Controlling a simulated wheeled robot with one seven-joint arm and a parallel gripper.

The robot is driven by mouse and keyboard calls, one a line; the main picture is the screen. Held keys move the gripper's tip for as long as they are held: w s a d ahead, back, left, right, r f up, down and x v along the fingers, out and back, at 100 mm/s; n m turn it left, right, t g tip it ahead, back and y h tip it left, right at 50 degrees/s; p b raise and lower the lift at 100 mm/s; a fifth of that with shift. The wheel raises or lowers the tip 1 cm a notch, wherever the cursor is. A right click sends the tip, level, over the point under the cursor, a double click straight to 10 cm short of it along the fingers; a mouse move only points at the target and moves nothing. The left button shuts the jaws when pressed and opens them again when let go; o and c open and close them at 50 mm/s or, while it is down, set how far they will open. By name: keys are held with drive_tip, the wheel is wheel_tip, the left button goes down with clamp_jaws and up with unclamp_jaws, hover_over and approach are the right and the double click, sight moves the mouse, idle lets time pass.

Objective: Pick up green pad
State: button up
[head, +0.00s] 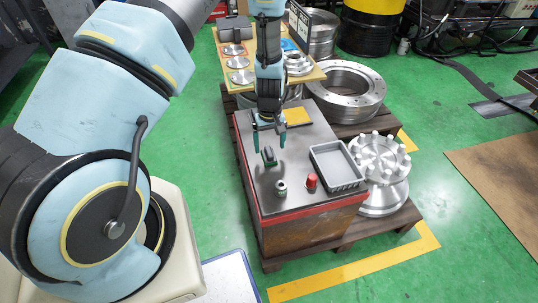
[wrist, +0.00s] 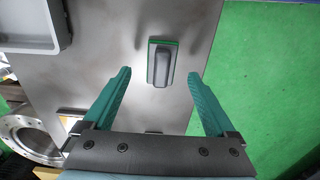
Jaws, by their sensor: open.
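The green pad (wrist: 152,63) is a small green-edged block with a dark grey raised grip on top. In the wrist view it lies on the metal tabletop, beyond and between my open fingers. In the head view the green pad (head: 269,157) lies on the table's left half. My gripper (head: 269,145) points down above the tabletop, its two green fingers spread and empty, close to the pad. In the wrist view my gripper (wrist: 160,95) has its fingertips on either side of the pad's near end, apart from it.
A grey tray (head: 343,185) is at the table's right. A red cylinder (head: 312,181) and a small metal cylinder (head: 282,188) stand near the front. A yellow block (head: 296,116) lies behind my gripper. Large metal flanges stand right of the red-edged table (head: 275,207).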

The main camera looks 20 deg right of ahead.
sight(269, 151)
drive_tip(key=shift+w+a+f+p, duration=0.1)
drive_tip(key=shift+f+p, duration=0.3)
drive_tip(key=shift+f, duration=1.65)
clamp_jaws()
